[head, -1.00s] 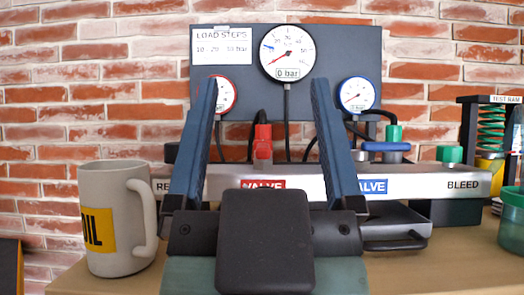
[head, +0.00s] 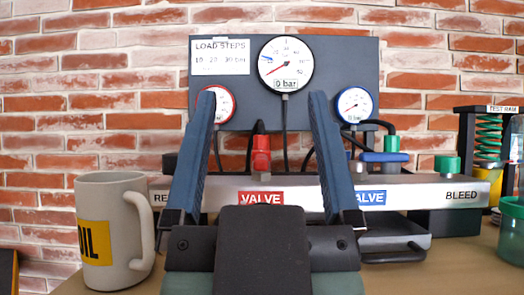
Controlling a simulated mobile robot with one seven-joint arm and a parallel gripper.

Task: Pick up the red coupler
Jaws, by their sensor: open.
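The red coupler (head: 261,156) stands upright on the metal manifold bar, above the red VALVE label (head: 261,197). A dark hose rises behind it. My gripper (head: 262,100) is open, its two blue fingers spread wide and pointing toward the panel. In the picture the coupler shows between the fingers, nothing touching it. How far the fingertips are from it in depth I cannot tell. The gripper's body hides the lower middle of the bench.
A cream OIL mug (head: 112,230) stands at the left. Behind are a dark gauge panel (head: 240,60), and a blue coupler (head: 384,155) with a green cap at the right. A test ram (head: 489,140), a green knob (head: 447,165) and a green jar (head: 511,230) stand further right.

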